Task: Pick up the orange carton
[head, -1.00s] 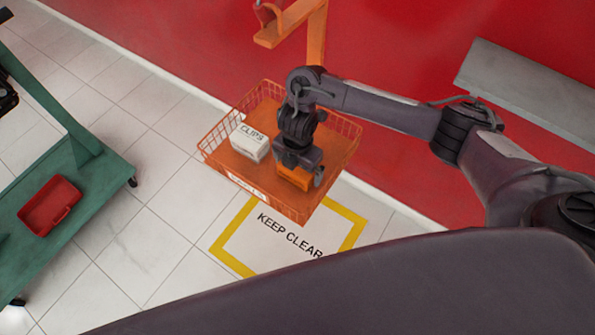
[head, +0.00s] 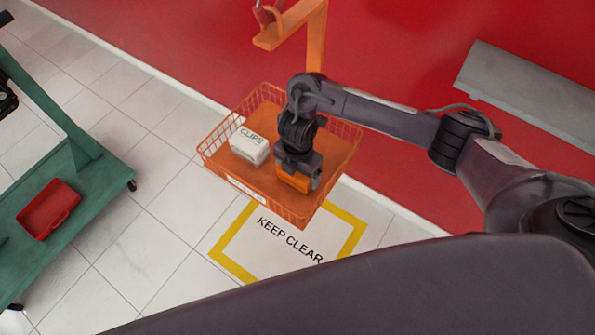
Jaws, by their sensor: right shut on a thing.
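The orange carton (head: 294,181) is in the orange wire basket (head: 225,170), toward its front right side. My right gripper (head: 297,171) reaches down into the basket from above and is shut on the carton. The gripper body hides most of the carton; only its lower part shows. I cannot tell whether the carton touches the basket floor. My left gripper is not in view.
A white carton marked CLIPS (head: 249,146) stands in the basket left of my gripper. The basket's wire walls surround both. An orange post (head: 317,40) rises behind it by the red wall. A green cart (head: 75,210) with a red tray (head: 48,208) stands left.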

